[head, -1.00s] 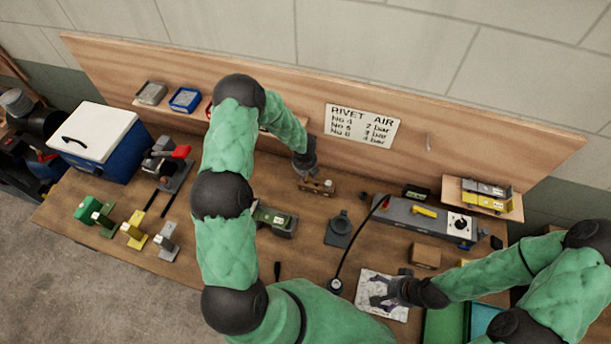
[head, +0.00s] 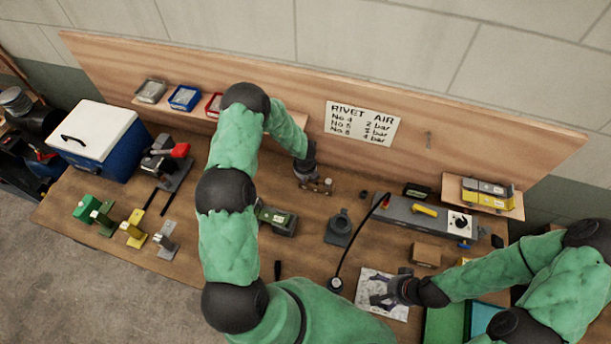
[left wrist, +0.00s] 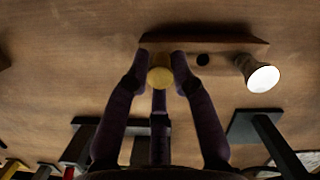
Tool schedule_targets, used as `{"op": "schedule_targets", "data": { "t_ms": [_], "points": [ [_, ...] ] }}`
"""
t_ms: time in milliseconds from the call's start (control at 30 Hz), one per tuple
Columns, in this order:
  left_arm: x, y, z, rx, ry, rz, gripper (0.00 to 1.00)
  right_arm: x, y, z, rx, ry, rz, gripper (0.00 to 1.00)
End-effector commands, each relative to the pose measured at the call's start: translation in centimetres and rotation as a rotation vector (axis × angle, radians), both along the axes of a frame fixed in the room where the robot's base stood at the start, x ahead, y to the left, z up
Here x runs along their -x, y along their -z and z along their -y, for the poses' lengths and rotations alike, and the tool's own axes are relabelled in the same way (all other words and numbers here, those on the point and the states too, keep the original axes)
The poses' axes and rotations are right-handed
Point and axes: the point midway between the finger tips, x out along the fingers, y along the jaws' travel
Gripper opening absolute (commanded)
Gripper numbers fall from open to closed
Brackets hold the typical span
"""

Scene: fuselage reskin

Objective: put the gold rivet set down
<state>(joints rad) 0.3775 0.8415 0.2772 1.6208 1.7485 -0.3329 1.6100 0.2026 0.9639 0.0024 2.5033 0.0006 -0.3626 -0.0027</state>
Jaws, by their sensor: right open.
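The gold rivet set (left wrist: 160,77) shows in the left wrist view as a round yellow end between the fingertips of my left gripper (left wrist: 160,66), which is shut on it. It is at the left end of a wooden block (left wrist: 225,40); I cannot tell whether it is seated there. The block has a dark hole beside the gold set and a silver set (left wrist: 262,77) at its right end. In the head view my left gripper (head: 308,180) is at the block (head: 321,190), its fingertips mostly hidden. My right gripper (head: 384,299) is open over a printed sheet (head: 397,307).
A grey unit (head: 400,210) with a black hose lies to the right. The wooden backboard (head: 270,110) rises behind. Coloured stands (head: 134,230) are at the left.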

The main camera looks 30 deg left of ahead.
Motion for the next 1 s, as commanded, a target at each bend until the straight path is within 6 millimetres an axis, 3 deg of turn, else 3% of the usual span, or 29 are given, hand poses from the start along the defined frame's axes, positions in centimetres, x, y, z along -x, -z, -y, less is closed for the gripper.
{"op": "schedule_targets", "data": {
  "t_ms": [367,567,1000],
  "points": [
    [0.0,-0.1,0.0,0.0,0.0,0.0,0.46,0.0,-0.1,0.0,0.0,0.0,0.0,0.82],
    [0.0,-1.4,0.0,-0.001,0.0,0.001,0.46,0.0,-1.1,0.0,0.0,0.0,0.0,0.82],
    [1.4,-9.7,0.7,-0.001,-0.001,0.003,0.46,0.0,-1.5,0.0,0.0,0.0,0.0,0.82]
  ]
}}
